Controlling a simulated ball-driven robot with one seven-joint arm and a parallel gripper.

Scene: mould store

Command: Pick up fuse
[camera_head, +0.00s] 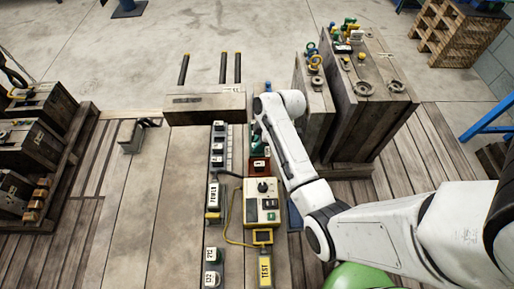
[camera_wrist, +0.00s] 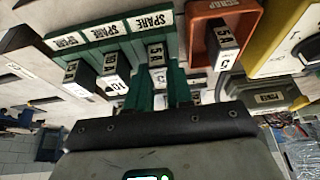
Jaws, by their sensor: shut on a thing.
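In the wrist view my gripper (camera_wrist: 165,93) is shut on a dark fuse with a white "5 A" label (camera_wrist: 156,55). The fuse is at the green rack marked SPARE (camera_wrist: 103,32); I cannot tell whether it is seated or lifted clear. Two more fuses (camera_wrist: 73,74) (camera_wrist: 112,66) stand in the rack to its left. Another labelled fuse (camera_wrist: 226,62) is in the orange-red SCRAP tray (camera_wrist: 250,14) to the right. In the head view my gripper (camera_head: 258,146) is mostly hidden by my arm, just above the red tray (camera_head: 261,164).
A yellow-edged tester (camera_head: 263,212) with a dial and cable stands below the tray. A grey POWER strip (camera_head: 214,197) and two labelled blocks (camera_head: 210,255) (camera_head: 211,279) are left of it. Tall wooden crates (camera_head: 375,95) stand close right. Plank floor at left is mostly clear.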

